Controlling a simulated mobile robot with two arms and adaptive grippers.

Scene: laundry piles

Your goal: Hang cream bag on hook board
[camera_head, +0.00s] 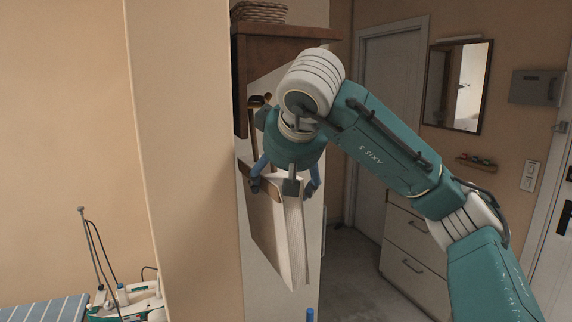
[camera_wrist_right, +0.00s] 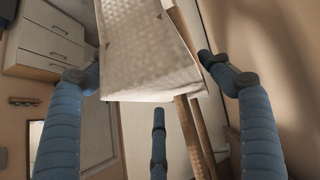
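The cream bag (camera_head: 291,245) is at the white side panel of a brown wooden unit, below my right gripper (camera_head: 285,188). Its ribbed side faces the head camera. A brown strap (camera_head: 253,132) rises toward a dark and gold hook-like piece (camera_head: 262,100), partly hidden by my wrist; I cannot tell whether it rests on it. In the right wrist view, the bag's woven face (camera_wrist_right: 150,50) and brown straps (camera_wrist_right: 195,140) lie between the spread blue fingers of my right gripper (camera_wrist_right: 150,85). The fingers look open around the bag; any contact is unclear.
The wooden unit (camera_head: 284,31) carries a wicker basket (camera_head: 259,12). A beige wall corner (camera_head: 185,150) stands close left. A drawer cabinet (camera_head: 402,250), door and mirror (camera_head: 457,85) are behind my arm. A striped blue board (camera_head: 45,310) is lower left. Floor shows behind the panel.

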